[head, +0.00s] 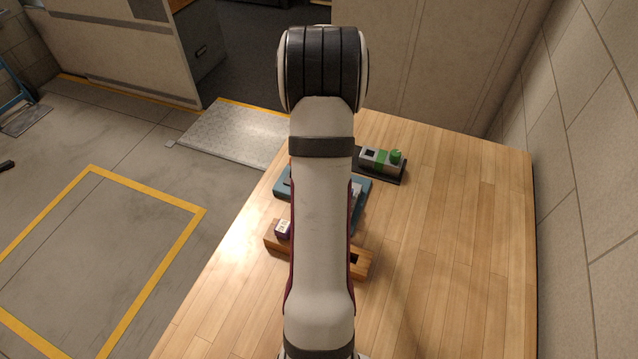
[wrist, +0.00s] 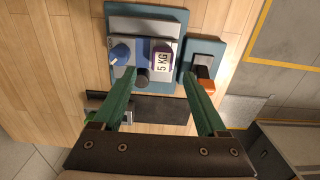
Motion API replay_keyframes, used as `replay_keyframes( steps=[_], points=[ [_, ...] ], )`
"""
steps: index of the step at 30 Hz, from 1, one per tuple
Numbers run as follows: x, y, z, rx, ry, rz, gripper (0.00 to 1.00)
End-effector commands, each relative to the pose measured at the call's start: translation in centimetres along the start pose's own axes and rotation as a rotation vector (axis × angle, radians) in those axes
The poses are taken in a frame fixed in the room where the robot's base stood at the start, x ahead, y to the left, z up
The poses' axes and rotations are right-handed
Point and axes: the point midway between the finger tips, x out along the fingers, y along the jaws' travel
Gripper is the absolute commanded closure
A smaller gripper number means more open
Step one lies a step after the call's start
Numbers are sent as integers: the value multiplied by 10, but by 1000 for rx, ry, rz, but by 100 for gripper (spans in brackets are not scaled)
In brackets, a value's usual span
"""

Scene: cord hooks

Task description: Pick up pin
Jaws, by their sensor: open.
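My gripper (wrist: 160,74) shows in the wrist view as two green fingers, spread apart with nothing between the tips. It is over a teal tray (wrist: 120,10) bearing a grey unit with a blue knob (wrist: 120,53), a dark knob (wrist: 141,77) and a block marked 5 KG (wrist: 162,58). No part is clearly recognisable as the pin. An orange-ended dark piece (wrist: 206,86) sits on a smaller teal plate (wrist: 205,48), right of the right fingertip. In the head view my arm hides the gripper and much of the teal tray (head: 283,184).
A wooden block (head: 360,262) with a dark opening carries a white-and-dark cube (head: 283,229). A black tray (head: 398,177) holds a grey and green unit (head: 380,160). The wooden table (head: 460,240) is clear on the right, with a wall (head: 590,170) beyond.

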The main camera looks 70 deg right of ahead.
Motion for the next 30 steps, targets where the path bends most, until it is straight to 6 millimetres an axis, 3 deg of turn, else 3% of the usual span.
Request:
replay_keyframes(
  steps=[7,15,27,30],
  points=[
    [45,-3,6,0,-2,0,25],
    [50,-3,5,0,0,-1,27],
    [50,-3,5,-1,0,-1,99],
    [50,-3,5,-1,0,-1,100]
  ],
)
